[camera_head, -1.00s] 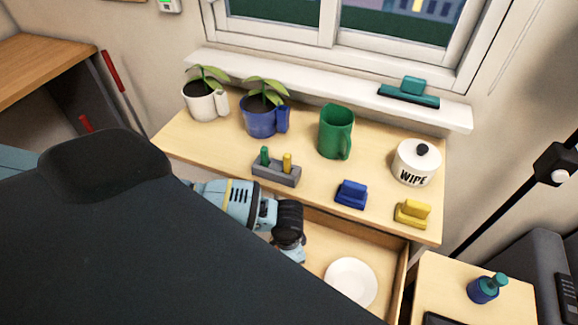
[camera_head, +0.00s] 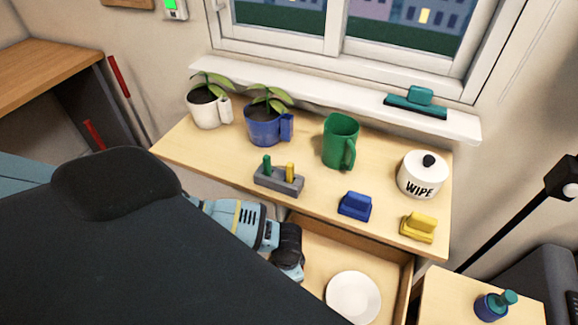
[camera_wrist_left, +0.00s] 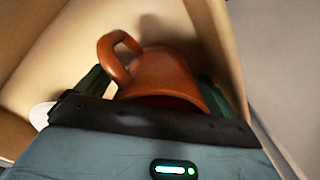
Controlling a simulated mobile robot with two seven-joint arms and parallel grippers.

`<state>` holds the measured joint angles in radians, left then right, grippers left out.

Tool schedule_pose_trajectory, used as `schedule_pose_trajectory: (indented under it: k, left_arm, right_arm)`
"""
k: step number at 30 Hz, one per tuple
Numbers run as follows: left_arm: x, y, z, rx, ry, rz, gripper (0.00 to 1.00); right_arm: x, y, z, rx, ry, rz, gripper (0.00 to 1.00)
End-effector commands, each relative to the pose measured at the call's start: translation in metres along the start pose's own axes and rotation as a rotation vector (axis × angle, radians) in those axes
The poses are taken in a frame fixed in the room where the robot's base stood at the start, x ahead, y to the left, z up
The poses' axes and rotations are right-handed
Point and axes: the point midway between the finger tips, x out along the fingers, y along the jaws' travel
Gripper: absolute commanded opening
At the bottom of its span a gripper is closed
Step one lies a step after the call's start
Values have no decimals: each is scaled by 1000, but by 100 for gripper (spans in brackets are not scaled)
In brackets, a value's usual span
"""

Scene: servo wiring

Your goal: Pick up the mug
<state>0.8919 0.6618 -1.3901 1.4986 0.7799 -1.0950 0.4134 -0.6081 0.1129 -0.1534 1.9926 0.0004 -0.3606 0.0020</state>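An orange-brown mug (camera_wrist_left: 165,78) with its handle to the upper left is in the left wrist view, against pale wooden drawer walls. My left gripper (camera_wrist_left: 155,92) has one finger on each side of it. Whether the fingers press on the mug or stand just clear of it I cannot tell. This mug and the left gripper's fingers are hidden in the head view. A green mug (camera_head: 338,143) stands upright on the wooden top, its handle to the right, apart from my arm. My right gripper is not in view.
Below the top (camera_head: 305,190), an open drawer (camera_head: 325,247) holds a white plate (camera_head: 353,297). The top carries two potted plants (camera_head: 208,110) (camera_head: 265,128), a grey peg block (camera_head: 278,181), a blue block (camera_head: 355,205), a yellow block (camera_head: 418,227) and a WIPE jar (camera_head: 421,176).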

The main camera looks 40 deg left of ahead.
Motion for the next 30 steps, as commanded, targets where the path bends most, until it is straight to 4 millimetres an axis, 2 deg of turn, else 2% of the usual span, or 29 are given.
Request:
schedule_pose_trajectory:
  k: [1,9,12,20,23,30]
  left_arm:
    - [0,0,0,0,0,0,86]
    - [0,0,0,0,0,0,51]
    - [0,0,0,0,1,0,41]
    - [-4,0,0,-1,1,0,41]
    - [-16,0,-2,0,5,0,41]
    - [-62,-1,-2,0,8,-2,41]
  right_arm:
    - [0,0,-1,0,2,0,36]
    - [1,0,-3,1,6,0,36]
    - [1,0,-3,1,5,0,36]
    - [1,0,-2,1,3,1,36]
    - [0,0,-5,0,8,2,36]
    - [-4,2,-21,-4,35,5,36]
